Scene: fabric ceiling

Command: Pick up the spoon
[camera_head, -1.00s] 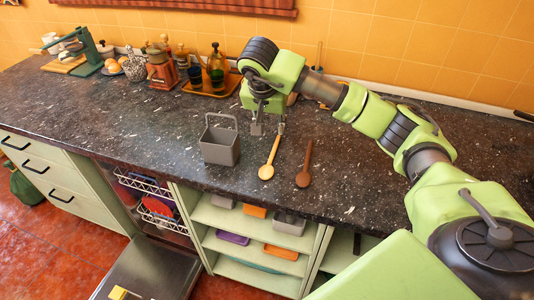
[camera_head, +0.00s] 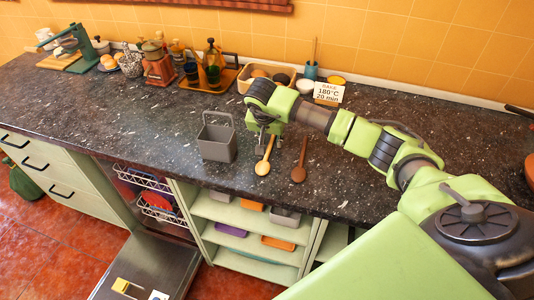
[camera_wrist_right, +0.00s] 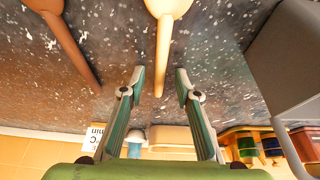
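A light wooden spoon (camera_head: 264,160) lies on the dark speckled counter, bowl toward the front edge. A dark brown spoon (camera_head: 300,166) lies to its right. My right gripper (camera_head: 263,143) is at the handle end of the light spoon and partly covers it. In the right wrist view, my right gripper (camera_wrist_right: 159,77) is open, its fingertips apart on either side of the light spoon's handle (camera_wrist_right: 163,60); contact cannot be told. The dark spoon's handle (camera_wrist_right: 70,45) is outside the fingers, at left. My left gripper is not in view.
A grey handled bin (camera_head: 217,142) stands close left of the light spoon; it also shows in the wrist view (camera_wrist_right: 285,65). Behind are a tray of bowls (camera_head: 246,84), a recipe card (camera_head: 328,94) and bottles. The counter right of the dark spoon is clear.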

